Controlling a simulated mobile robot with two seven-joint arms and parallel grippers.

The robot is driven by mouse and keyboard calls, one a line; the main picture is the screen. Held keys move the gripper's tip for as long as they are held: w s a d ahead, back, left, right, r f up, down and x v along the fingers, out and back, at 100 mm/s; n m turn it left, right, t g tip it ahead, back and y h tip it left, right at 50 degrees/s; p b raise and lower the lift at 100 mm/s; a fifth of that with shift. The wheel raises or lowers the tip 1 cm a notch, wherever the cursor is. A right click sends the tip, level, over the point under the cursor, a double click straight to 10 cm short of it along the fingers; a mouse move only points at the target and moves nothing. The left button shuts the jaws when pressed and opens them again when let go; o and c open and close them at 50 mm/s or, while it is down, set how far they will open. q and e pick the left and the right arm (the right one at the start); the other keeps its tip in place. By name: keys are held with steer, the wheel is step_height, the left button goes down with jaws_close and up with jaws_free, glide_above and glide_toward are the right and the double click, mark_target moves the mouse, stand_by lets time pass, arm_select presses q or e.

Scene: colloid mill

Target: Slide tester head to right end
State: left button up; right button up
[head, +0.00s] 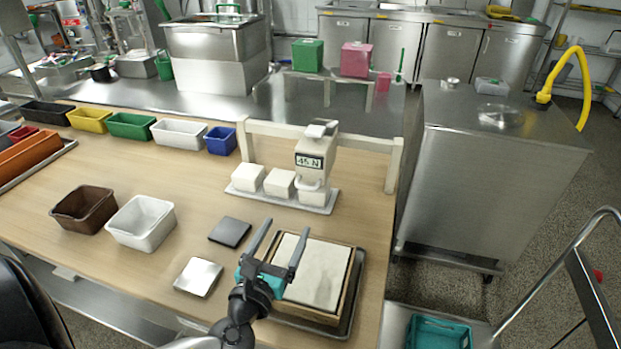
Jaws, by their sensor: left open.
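The tester head (311,150) is a cream block with a small display that seems to read 45 N. It sits on a cream rail (362,142) between a left post (244,143) and a right post (393,166), a little right of the rail's middle. The rail is bare between the head and the right post. My left gripper (286,229) is open and empty, with its fingers pointing away from me toward the tester. It is in front of the tester, apart from the head, over the left part of a framed white slab (315,270). My right gripper is not in view.
White blocks (280,183) stand on a tray (318,208) under the head. A dark plate (230,232) and a pale plate (198,277) lie left of my gripper. Brown (84,208) and white (142,222) bins stand farther left. A steel cabinet (480,190) stands right of the table.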

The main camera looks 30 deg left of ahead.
mark_target(307, 188)
arm_select(q)
steer(key=x, duration=0.3)
steer(key=shift+r, duration=0.1)
steer(key=b+x, duration=0.1)
steer(key=x, duration=1)
steer(key=shift+w+a+b, duration=0.15)
steer(key=shift+w+b, duration=0.05)
steer(key=shift+b, duration=0.1)
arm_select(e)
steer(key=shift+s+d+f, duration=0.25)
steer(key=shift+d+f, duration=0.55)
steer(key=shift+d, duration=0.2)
arm_select(q)
steer(key=shift+c, duration=0.3)
jaws_close()
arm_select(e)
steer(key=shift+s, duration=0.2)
